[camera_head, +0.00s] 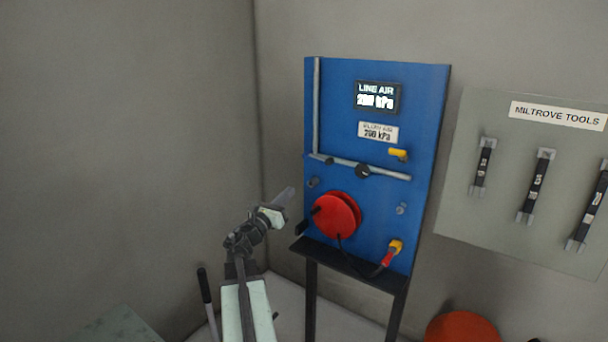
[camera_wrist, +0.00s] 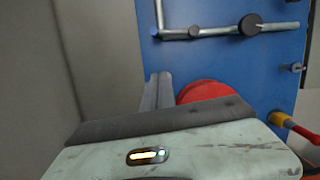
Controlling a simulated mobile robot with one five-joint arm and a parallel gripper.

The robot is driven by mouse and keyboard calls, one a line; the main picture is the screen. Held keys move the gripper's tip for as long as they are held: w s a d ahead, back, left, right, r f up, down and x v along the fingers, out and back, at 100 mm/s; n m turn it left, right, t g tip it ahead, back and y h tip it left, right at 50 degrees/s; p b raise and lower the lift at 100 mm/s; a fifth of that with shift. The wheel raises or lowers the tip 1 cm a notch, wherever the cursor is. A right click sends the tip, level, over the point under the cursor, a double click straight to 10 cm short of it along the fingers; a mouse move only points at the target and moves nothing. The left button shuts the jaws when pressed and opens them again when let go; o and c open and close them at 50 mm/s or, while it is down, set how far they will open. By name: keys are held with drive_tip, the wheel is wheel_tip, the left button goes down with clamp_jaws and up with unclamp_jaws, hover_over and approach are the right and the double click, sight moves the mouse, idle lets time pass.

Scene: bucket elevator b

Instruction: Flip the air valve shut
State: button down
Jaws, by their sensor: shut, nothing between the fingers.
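A blue upright panel (camera_head: 340,100) carries a grey pipe (camera_head: 387,173) with a round black fitting (camera_head: 362,171) on it. A short yellow handle (camera_head: 398,154) sits just above the pipe's right part and looks like the air valve's lever. The wrist view shows the pipe (camera_wrist: 205,34) and black fitting (camera_wrist: 250,24), but not the yellow handle. My gripper (camera_head: 289,192) is shut and empty, left of the panel and lower than the pipe. Its fingers (camera_wrist: 158,90) point toward the panel, left of the red reel.
A red reel (camera_head: 335,215) with a black hose is on the panel, above a dark shelf (camera_head: 345,263). The hose ends at a red and yellow coupling (camera_head: 393,252). A tool board (camera_head: 490,125) hangs at right. A red round object (camera_head: 462,328) is low at right.

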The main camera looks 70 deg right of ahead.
sight(318, 158)
drive_tip(key=s+d+r+p, duration=0.1)
drive_tip(key=d+r+p, duration=0.5)
drive_tip(key=d, duration=0.3)
drive_tip(key=shift+s+d+r+p, duration=0.25)
drive_tip(key=shift+s+p, duration=0.05)
